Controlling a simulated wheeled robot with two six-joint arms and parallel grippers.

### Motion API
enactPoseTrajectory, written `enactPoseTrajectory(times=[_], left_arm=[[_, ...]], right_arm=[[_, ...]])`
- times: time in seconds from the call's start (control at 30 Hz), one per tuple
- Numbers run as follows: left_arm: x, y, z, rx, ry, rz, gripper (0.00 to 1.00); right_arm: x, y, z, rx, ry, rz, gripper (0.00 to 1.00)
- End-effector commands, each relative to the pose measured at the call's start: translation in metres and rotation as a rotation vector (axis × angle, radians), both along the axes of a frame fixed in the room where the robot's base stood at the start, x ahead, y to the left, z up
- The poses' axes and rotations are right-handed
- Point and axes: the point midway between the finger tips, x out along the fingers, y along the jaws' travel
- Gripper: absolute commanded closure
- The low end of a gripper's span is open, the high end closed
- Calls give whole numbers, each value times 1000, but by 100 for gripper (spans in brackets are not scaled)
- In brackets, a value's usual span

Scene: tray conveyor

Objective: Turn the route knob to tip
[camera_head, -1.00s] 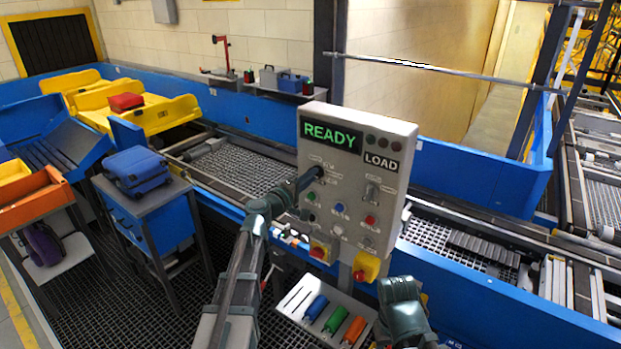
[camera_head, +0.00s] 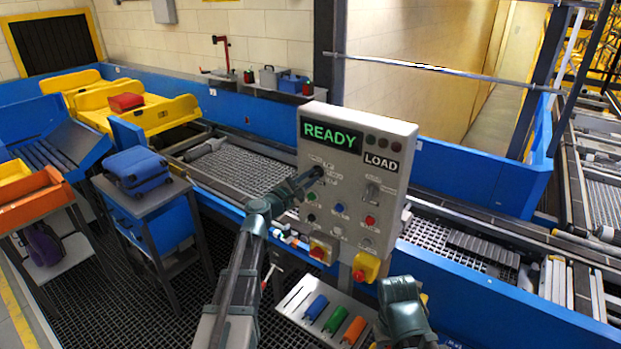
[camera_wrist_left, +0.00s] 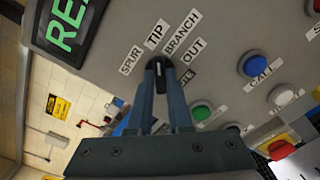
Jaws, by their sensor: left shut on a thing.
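The route knob (camera_wrist_left: 158,64) is a small black knob with a pale mark on the grey control panel (camera_head: 393,220). Around it in the left wrist view are labels reading SPUR, TIP, BRANCH and OUT, plus one partly covered by a finger. TIP lies just above the knob; which label the mark points to is hard to tell. My left gripper (camera_wrist_left: 160,76) is shut on the knob, its fingers on either side. In the head view the left gripper (camera_head: 311,179) reaches the panel's left side and hides the knob. My right gripper (camera_head: 402,292) is low, below the panel, fingers unclear.
The panel's screen (camera_head: 331,135) reads READY, beside a LOAD label. Coloured buttons (camera_head: 340,208) sit close to the knob, with yellow-boxed red buttons (camera_head: 366,268) lower down. A tray of coloured cylinders (camera_head: 296,294) lies under the panel. The conveyor (camera_head: 240,168) runs behind.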

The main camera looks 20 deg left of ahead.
Motion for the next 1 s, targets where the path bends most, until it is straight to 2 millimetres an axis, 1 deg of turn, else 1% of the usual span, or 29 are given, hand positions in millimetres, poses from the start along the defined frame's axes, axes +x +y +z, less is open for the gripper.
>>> enactPoseTrajectory(times=[0.2,0.4,0.9,0.93,1.0], left_arm=[[-1,0,-1,-88,34,-1,100],[-1,0,-1,-131,50,-1,100],[-1,0,-1,-142,55,-1,100],[-1,0,-1,-142,55,-1,79],[-1,0,-1,-142,54,-1,66]], right_arm=[[0,0,0,0,0,0,50],[0,0,0,0,0,0,50],[0,0,0,0,0,0,50],[0,0,0,0,0,0,50],[0,0,0,0,0,0,50]])
